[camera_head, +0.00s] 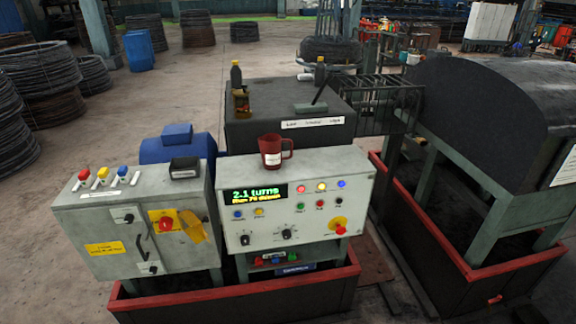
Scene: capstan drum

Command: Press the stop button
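The light grey control panel (262,218) stands at the centre with its sloped front towards me. A red mushroom button (340,230) on a yellow surround is at its lower right. Small round green (300,207), red (320,204) and dark (339,202) buttons sit in a row above it. Their labels are too small to read. A lit display (259,196) reads something like "2-1 turns", with a second line unclear. A second grey cabinet (110,228) to the left has a red, a yellow and a blue top button. Neither of my grippers is in view.
A dark red mug (274,152) stands on top of the panel. A black-topped block (290,104) with bottles is behind it. A red-rimmed trough (240,293) runs below the panel. A large dark drum cover (496,105) stands right. Open floor lies behind left.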

